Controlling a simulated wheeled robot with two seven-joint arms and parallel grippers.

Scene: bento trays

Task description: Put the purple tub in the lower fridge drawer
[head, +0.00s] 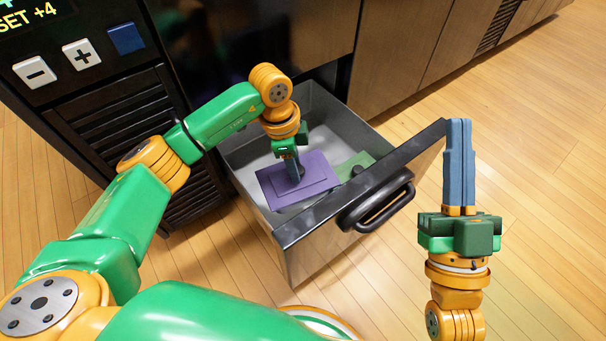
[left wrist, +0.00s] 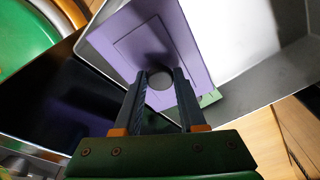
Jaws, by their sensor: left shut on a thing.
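The purple tub (head: 320,168) has a flat lid with a dark round knob. It is within the walls of the open grey fridge drawer (head: 322,103), near the drawer's front left part. My left gripper (head: 297,172) reaches down into the drawer and is shut on the tub's knob. In the left wrist view the fingers (left wrist: 160,82) close around the knob, with the purple lid (left wrist: 115,42) beyond them. I cannot tell whether the tub touches the drawer floor. My right gripper (head: 458,122) is empty, its fingers together, beside the right end of the drawer front.
A green item (head: 355,163) lies in the drawer beside the purple tub, partly hidden by it. The drawer front (head: 300,232) has a dark handle (head: 378,205). Drawer floor behind the tub is bare. A control panel (head: 80,52) stands at the upper left.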

